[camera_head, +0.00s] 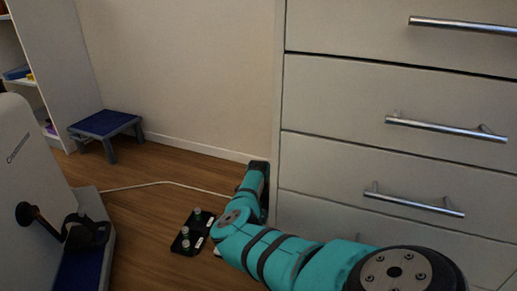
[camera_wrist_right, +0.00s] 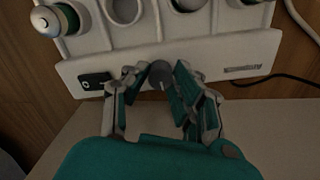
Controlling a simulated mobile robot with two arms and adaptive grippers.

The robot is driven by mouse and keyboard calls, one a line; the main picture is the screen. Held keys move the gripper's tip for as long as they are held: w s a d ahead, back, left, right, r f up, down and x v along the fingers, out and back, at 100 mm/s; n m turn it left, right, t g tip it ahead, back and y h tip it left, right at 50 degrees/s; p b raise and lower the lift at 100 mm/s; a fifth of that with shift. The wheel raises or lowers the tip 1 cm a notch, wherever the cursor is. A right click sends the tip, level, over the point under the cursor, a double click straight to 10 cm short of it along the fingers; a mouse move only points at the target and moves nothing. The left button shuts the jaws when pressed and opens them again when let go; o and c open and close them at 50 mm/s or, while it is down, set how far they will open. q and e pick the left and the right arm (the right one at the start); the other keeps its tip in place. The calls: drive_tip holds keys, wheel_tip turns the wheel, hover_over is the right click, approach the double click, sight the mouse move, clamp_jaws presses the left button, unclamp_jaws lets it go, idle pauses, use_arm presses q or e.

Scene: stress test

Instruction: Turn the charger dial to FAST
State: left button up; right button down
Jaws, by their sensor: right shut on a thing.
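The white charger (camera_wrist_right: 215,60) fills the top of the right wrist view. Its grey dial (camera_wrist_right: 159,72) sits on the front strip. My right gripper (camera_wrist_right: 155,82) is shut on the dial, with a finger on each side. The fingers cover part of the strip, and I cannot read the dial's setting or a FAST mark. In the head view my teal right arm (camera_head: 285,256) reaches down to the floor by the drawers, and its fingers and the dial cannot be made out there. My left gripper is not in view.
A battery (camera_wrist_right: 55,20) sits in the charger's left bay. The drawer unit (camera_head: 340,110) stands close on the right. A blue-topped step stool (camera_head: 105,123) stands by the wall.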

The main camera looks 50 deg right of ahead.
drive_tip(key=m+p, duration=0.1)
drive_tip(key=m, duration=0.4)
drive_tip(key=shift+m, duration=1.4)
drive_tip(key=shift+m+b, duration=0.4)
drive_tip(key=shift+m, duration=0.6)
drive_tip(key=c, duration=1.1)
unclamp_jaws()
drive_tip(key=shift+o, duration=0.2)
